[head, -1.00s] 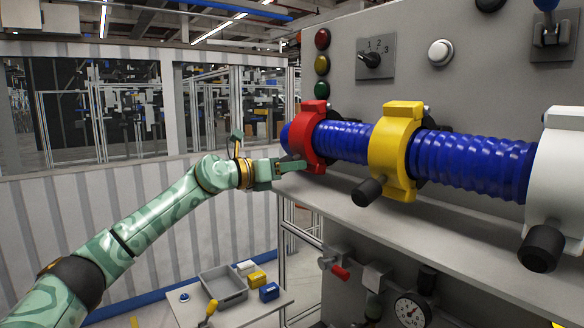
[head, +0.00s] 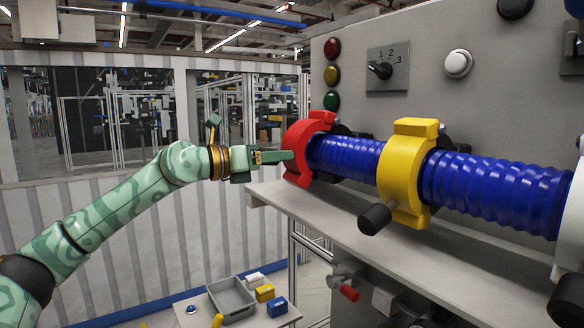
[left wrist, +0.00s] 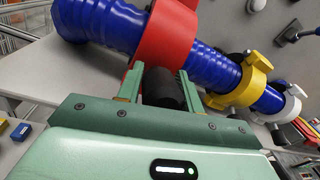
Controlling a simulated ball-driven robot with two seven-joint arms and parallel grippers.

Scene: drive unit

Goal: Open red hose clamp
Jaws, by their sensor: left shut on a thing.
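The red hose clamp (head: 301,150) is around the left end of the blue ribbed hose (head: 348,156). Its front part looks swung out to the left, away from the black bracket behind it; how far is unclear. My left gripper (head: 275,156) is at the clamp's lower front. In the left wrist view the fingers are shut on the clamp's black handle (left wrist: 162,88), just below the red band (left wrist: 163,42). The handle is hidden in the head view. My right gripper is not in view.
A yellow clamp (head: 404,171) with a black handle (head: 374,218) is farther right on the hose, then a white clamp (head: 571,215). A grey shelf (head: 330,214) runs beneath. A low table with a grey bin (head: 232,299) stands below. The space left of the clamp is open.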

